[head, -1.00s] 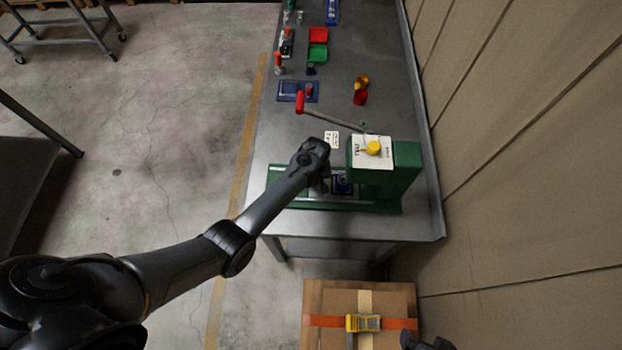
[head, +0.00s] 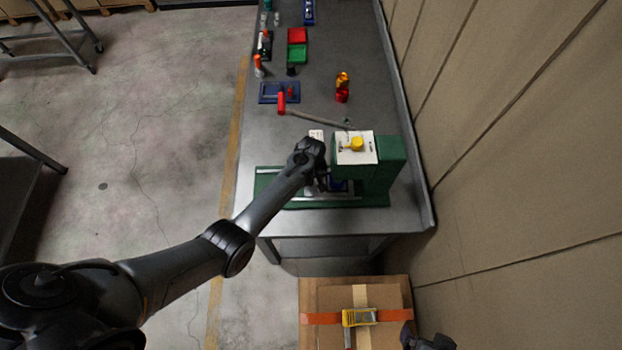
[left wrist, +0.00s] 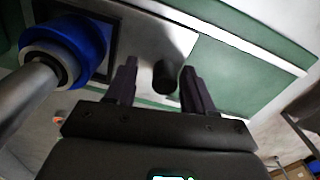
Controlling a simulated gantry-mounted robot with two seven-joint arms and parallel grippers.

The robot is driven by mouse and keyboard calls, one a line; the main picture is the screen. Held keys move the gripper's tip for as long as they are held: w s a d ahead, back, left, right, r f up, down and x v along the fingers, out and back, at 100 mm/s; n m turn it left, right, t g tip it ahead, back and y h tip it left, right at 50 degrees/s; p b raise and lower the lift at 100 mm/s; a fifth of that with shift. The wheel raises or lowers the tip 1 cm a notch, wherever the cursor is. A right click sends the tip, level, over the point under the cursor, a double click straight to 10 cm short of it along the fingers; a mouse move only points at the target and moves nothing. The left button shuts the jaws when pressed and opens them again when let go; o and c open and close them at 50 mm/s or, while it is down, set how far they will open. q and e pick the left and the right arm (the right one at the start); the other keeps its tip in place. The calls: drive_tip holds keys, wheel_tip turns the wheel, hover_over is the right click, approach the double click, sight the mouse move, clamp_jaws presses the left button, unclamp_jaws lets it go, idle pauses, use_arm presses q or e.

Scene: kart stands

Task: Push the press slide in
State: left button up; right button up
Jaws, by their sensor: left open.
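The green press (head: 392,160) stands at the near end of the grey workbench. Its slide (left wrist: 185,38) shows in the left wrist view as a pale metal plate on the green base, with an upright black knob (left wrist: 165,76). A blue ring (left wrist: 90,40) around a metal post is at the plate's left end. My left gripper (left wrist: 159,68) is open, its fingers either side of the knob; contact is unclear. In the head view, my left gripper (head: 318,182) is low beside the press head, partly hidden by my wrist. A dark part of my right arm shows at the bottom edge; its jaws cannot be made out.
A lever with a red handle (head: 281,103) reaches left from the press. Beyond it are a blue tray (head: 279,92), amber and red containers (head: 342,88), and red and green bins (head: 297,45). A cardboard box (head: 380,290) carrying a yellow meter (head: 359,317) is in front.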

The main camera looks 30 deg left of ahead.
use_arm(q)
drive_tip(key=shift+r, duration=0.7)
wheel_tip(320, 180, up, 9)
drive_tip(key=shift+r, duration=0.2)
drive_tip(key=shift+r+p, duration=0.1)
drive_tip(key=shift+p, duration=0.2)
wheel_tip(320, 180, up, 6)
drive_tip(key=p, duration=0.7)
drive_tip(key=shift+p, duration=0.3)
drive_tip(key=shift+s, duration=0.1)
